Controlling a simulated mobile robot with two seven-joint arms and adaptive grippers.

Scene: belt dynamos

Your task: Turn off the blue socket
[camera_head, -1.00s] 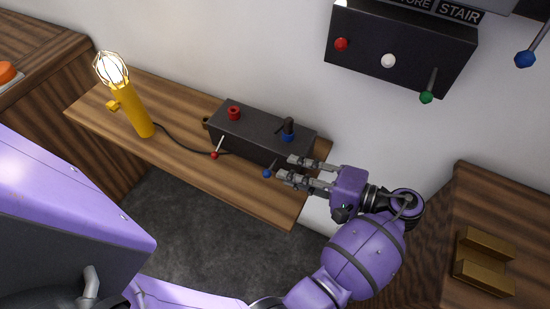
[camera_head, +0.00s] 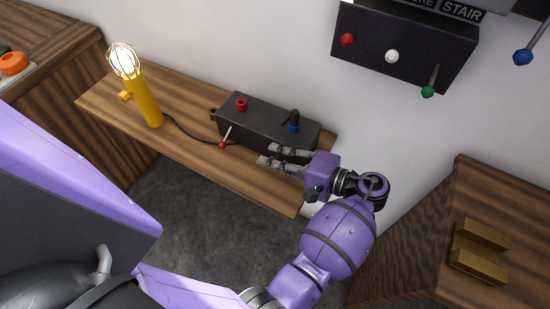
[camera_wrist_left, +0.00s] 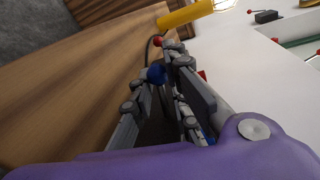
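A dark socket box (camera_head: 262,122) sits on the wooden shelf with a red socket (camera_head: 241,104) and a blue socket (camera_head: 293,128), which has a black plug in it. A red-knobbed lever (camera_head: 222,145) is on its front. The blue lever knob (camera_wrist_left: 156,74) shows in the left wrist view between my left gripper's fingers; in the head view the gripper hides it. My left gripper (camera_head: 270,156) is open at the box's front right, its fingers on either side of the knob. I cannot tell whether they touch it. My right gripper is not in view.
A yellow caged lamp (camera_head: 150,106) with a dark cord stands on the shelf's left. A dark wall box (camera_head: 405,48) with red, white and green controls hangs above right. The shelf's front edge (camera_head: 225,180) is clear.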

